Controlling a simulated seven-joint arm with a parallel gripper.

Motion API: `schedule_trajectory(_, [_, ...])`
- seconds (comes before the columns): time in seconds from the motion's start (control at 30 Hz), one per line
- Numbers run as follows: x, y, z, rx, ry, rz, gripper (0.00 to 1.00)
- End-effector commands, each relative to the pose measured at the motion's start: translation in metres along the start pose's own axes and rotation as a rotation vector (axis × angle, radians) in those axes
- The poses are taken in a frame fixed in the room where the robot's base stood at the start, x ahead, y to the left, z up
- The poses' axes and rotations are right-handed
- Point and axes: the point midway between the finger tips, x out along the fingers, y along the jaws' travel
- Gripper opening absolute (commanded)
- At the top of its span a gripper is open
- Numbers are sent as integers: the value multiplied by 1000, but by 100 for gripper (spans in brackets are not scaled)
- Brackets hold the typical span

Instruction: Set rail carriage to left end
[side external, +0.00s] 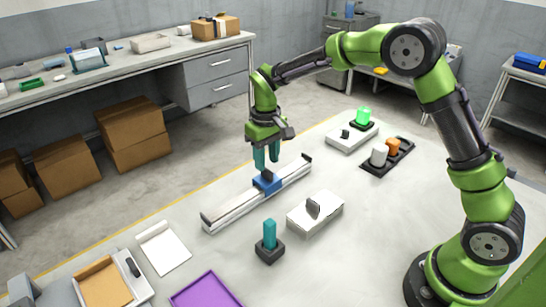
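The rail (235,208) is a long pale bar with dark end stops, lying diagonally on the table from lower left to upper right.
A grey switch box (316,213) and a teal stick in a dark base (269,243) stand in front of the rail. Behind are a box with a green lamp (364,117) and a dark tray (376,166) with white and orange cylinders. A purple tray (207,290) lies at the front.

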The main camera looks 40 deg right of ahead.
Motion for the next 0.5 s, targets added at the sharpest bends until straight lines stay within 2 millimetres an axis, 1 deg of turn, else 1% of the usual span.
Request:
schedule_trajectory(0.03, [9,0,1,0,-3,-1,39])
schedule_trajectory(0.1, [19,0,1,-1,-3,0,39])
schedule_trajectory(0.2, [28,0,0,0,-1,0,39])
schedule_trajectory(0.33, [34,0,0,1,0,-1,39])
schedule_trajectory(0.5, [35,0,0,0,1,-1,39])
